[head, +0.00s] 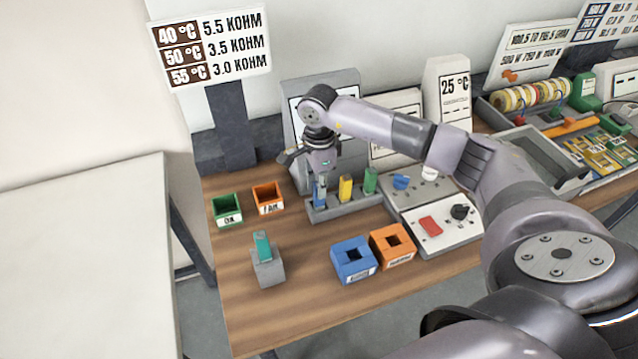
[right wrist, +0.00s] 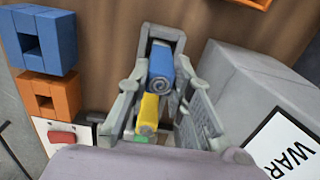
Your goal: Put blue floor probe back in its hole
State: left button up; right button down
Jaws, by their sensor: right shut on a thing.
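The blue floor probe (head: 320,190) stands upright at the left end of the grey rack (head: 347,210). It also shows in the right wrist view (right wrist: 159,66), between the fingers of my right gripper (right wrist: 160,85). In the head view my right gripper (head: 320,176) points down from above and is shut on the blue probe. The probe's lower end is hidden, so I cannot tell whether it is fully seated in its hole. My left gripper is not in view.
The yellow probe (head: 345,188) and green probe (head: 370,181) stand close beside in the rack. A blue block (head: 345,268) and an orange block (head: 381,262), both with square holes, stand in front. A grey panel (right wrist: 250,85) stands close behind.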

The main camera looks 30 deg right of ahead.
jog(key=c, duration=1.4)
grip_release()
jog(key=shift+o, duration=0.3)
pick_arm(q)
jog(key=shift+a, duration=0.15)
pick_arm(e)
jog(key=shift+r, duration=0.1)
notch_tip(320, 180, up, 12)
